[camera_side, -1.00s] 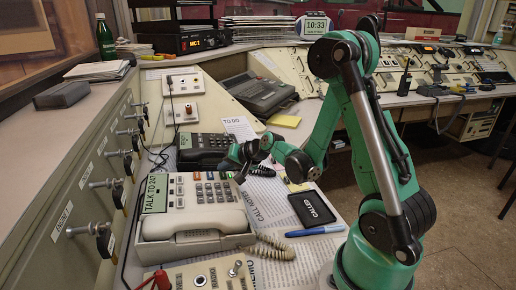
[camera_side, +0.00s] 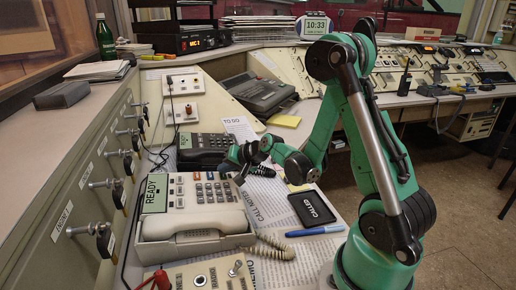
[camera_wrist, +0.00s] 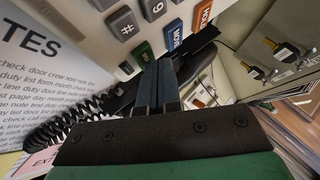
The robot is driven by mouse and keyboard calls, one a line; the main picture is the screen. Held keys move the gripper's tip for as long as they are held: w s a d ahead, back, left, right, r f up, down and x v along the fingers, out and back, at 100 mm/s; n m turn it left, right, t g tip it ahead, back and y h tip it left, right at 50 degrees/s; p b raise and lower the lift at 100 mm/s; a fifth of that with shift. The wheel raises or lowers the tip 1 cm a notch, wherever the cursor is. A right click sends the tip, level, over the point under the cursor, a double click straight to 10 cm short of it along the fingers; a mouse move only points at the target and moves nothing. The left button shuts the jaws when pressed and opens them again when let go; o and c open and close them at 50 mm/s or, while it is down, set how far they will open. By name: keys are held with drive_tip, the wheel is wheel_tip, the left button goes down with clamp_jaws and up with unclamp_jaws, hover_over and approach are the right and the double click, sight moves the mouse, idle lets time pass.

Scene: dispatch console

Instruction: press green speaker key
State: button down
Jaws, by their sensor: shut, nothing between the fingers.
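The desk phone (camera_side: 212,242) is cream-coloured, with its handset (camera_side: 190,224) lying across the front. Its tilted display (camera_side: 155,193) reads READY. In the wrist view the green key (camera_wrist: 145,52) sits at the end of a row with a blue key (camera_wrist: 173,33) and an orange key (camera_wrist: 202,15), beside the grey number keys (camera_wrist: 122,25). My gripper (camera_wrist: 158,66) is shut and empty, its tips close to the green key. In the side view my gripper (camera_side: 241,178) hovers at the phone's far right corner. I cannot make out the green key there.
A second, dark phone (camera_side: 203,147) stands just behind. A coiled cord (camera_side: 273,247) runs beside the phone. Toggle switches line the panel at left.

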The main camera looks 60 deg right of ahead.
drive_tip(key=shift+s+d+r, duration=0.1)
drive_tip(key=shift+r, duration=0.55)
drive_tip(key=shift+s+d+r, duration=0.15)
drive_tip(key=shift+r, duration=1.1)
drive_tip(key=shift+s+d+r, duration=0.1)
drive_tip(key=shift+s+r, duration=0.05)
drive_tip(key=shift+r, duration=1.1)
drive_tip(key=s+a+r+n+g, duration=0.1)
drive_tip(key=s+a+n, duration=0.4)
drive_tip(key=a, duration=0.2)
drive_tip(key=s+a+r+n+g, duration=0.2)
drive_tip(key=s+a+n, duration=0.3)
drive_tip(key=a, duration=0.3)
drive_tip(key=shift+r+n+y, duration=0.25)
drive_tip(key=shift+n+y, duration=0.05)
drive_tip(key=shift+n, duration=0.4)
